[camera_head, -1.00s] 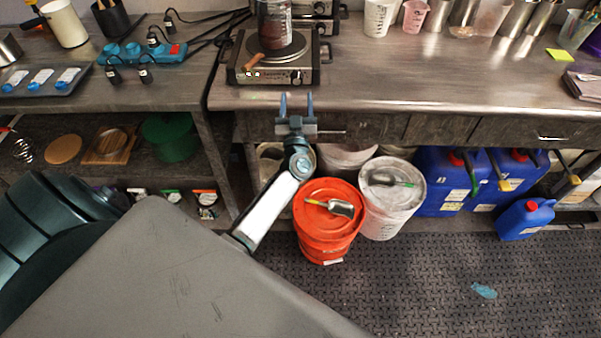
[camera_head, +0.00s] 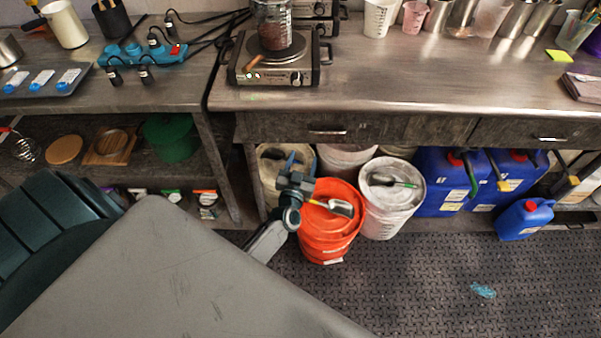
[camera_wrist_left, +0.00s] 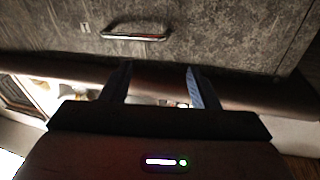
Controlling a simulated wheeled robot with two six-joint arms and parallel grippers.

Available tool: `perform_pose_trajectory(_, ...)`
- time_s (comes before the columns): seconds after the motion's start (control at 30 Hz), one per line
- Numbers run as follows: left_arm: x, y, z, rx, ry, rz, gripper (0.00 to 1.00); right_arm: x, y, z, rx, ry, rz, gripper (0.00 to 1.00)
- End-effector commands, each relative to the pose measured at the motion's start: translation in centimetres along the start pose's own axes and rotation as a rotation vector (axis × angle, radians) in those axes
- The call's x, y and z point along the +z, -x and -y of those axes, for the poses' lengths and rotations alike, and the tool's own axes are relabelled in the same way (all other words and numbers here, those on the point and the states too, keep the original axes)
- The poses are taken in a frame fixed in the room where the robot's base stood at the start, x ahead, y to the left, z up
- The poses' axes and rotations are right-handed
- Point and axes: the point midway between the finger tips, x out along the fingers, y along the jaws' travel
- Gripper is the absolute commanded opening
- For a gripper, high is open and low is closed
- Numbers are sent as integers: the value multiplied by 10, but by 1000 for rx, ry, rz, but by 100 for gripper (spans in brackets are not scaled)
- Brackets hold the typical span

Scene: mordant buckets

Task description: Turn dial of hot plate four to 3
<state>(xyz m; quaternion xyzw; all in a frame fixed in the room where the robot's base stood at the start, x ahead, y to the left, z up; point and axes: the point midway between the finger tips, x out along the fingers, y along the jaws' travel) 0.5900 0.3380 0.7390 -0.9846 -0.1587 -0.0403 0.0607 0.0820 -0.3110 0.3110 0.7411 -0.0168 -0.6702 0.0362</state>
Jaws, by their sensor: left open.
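A hot plate (camera_head: 240,72) stands at the front of the counter, with a glass jar of dark red contents (camera_head: 273,28) on its round plate. Its front panel has a small dial (camera_head: 295,79) on the right and lit spots on the left. Another hot plate (camera_head: 322,27) is partly hidden behind it. I cannot read which is number four. My left gripper (camera_head: 301,164) is open and empty, below the counter and in front of the drawers, above the orange bucket. In the left wrist view its two fingers (camera_wrist_left: 158,86) are apart with a drawer front ahead. My right gripper is not in view.
A drawer handle (camera_head: 328,132) is on the counter front; it also shows in the left wrist view (camera_wrist_left: 135,36). An orange bucket (camera_head: 330,232) and a white bucket (camera_head: 385,215) stand below, with blue canisters (camera_head: 440,185) to their right. A wooden-handled tool (camera_head: 250,63) rests by the jar.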

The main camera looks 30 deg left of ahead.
Motion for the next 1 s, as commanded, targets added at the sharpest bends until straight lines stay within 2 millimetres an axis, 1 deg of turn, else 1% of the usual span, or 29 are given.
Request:
perform_pose_trajectory(0.1,21,11,-3,34,-11,53,55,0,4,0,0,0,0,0)
perform_pose_trajectory(0.2,37,20,-6,59,-17,93,55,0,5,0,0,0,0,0)
perform_pose_trajectory(0.3,51,27,-8,80,-21,129,55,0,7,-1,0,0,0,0)
perform_pose_trajectory(0.43,64,35,-10,99,-26,164,55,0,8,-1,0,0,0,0)
perform_pose_trajectory(0.6,72,40,-11,111,-29,184,55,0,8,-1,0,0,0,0)
perform_pose_trajectory(1.0,73,41,-11,112,-29,186,55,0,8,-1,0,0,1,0)
